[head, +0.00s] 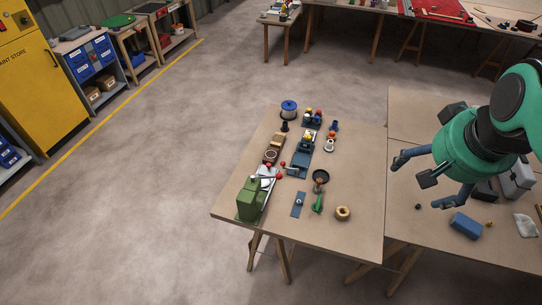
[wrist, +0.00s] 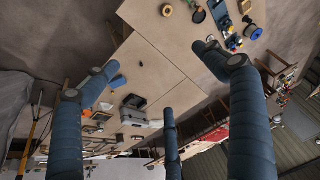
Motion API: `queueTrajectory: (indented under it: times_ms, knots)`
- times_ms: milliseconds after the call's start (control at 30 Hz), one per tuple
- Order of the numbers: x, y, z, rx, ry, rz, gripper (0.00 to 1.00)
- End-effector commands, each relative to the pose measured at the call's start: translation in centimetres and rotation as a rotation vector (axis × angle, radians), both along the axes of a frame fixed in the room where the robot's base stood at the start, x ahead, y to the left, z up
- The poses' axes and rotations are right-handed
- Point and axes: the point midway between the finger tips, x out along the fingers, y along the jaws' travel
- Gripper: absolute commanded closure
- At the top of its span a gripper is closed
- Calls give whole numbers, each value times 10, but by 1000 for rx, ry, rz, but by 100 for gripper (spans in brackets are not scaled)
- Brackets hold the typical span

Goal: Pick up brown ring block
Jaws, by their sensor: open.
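The brown ring block (head: 342,213) is a short tan-brown ring with a dark hole. It lies on the near right part of the left table in the head view. It also shows at the top of the wrist view (wrist: 167,10), small and well away from the fingers. My gripper (head: 418,182) hangs over the right table, to the right of the ring block and above the tabletop. Its blue-grey fingers are spread wide with nothing between them. The wrist view shows the same spread, empty fingers (wrist: 155,88).
Near the ring block are a green-handled tool (head: 317,204), a dark round pan-like item (head: 321,177) and a blue plate (head: 298,204). A green machine (head: 251,201) stands at the left edge. A blue block (head: 466,226) lies on the right table. Tabletop right of the ring is bare.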

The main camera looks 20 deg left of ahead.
Motion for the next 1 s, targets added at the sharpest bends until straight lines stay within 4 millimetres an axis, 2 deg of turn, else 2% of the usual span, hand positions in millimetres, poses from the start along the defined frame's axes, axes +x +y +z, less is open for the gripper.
queueTrajectory:
  times_ms: [100,467,767,1000]
  knots:
    - [29,13,6,4,19,4,16]
    - [113,54,9,14,64,5,16]
    - [180,98,-4,19,101,6,16]
    - [230,138,-24,20,130,7,16]
